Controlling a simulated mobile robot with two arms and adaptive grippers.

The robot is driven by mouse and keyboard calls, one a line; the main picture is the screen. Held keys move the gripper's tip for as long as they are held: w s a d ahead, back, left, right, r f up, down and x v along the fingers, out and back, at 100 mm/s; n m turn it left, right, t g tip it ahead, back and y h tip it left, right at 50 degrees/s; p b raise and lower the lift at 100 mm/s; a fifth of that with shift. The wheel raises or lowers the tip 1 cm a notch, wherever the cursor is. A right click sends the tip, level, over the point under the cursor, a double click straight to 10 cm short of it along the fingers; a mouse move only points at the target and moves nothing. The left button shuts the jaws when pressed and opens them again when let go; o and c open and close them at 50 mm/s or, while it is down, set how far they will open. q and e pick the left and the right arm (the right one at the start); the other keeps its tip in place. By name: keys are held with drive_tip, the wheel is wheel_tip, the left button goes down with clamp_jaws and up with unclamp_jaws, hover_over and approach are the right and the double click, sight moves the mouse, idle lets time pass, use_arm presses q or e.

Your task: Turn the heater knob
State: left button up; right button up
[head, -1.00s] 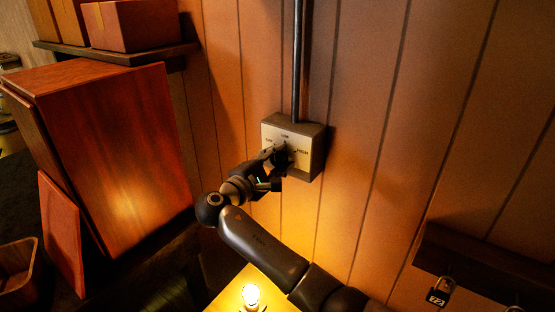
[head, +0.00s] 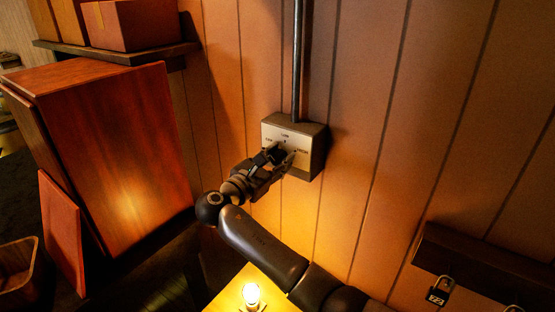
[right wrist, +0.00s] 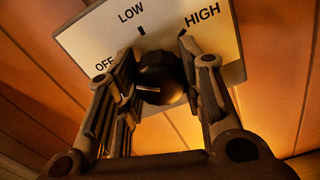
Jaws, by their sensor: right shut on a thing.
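The heater control box (head: 315,152) is fixed to the plank wall, with a pale face marked OFF, LOW and HIGH. Its face (right wrist: 90,42) fills the top of the right wrist view. The dark round knob (right wrist: 161,72) sits below the LOW mark. My right gripper (head: 279,156) is at the face of the box and hides most of the knob in the head view. In the right wrist view my right gripper (right wrist: 163,88) has its fingers on either side of the knob, shut on it. I cannot clearly tell where the knob points. My left gripper is not in view.
A metal conduit (head: 298,60) runs up from the box. A lit bulb (head: 251,295) stands below my right arm. A large reddish wooden cabinet (head: 120,150) is at left, under a shelf (head: 120,54) with boxes. A padlock (head: 441,290) hangs at lower right.

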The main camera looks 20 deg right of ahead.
drive_tip(key=shift+f+n, duration=0.1)
drive_tip(key=shift+n, duration=0.4)
drive_tip(key=o, duration=1)
drive_tip(key=shift+o, duration=0.2)
drive_tip(key=shift+a, duration=0.15)
drive_tip(key=v, duration=1.2)
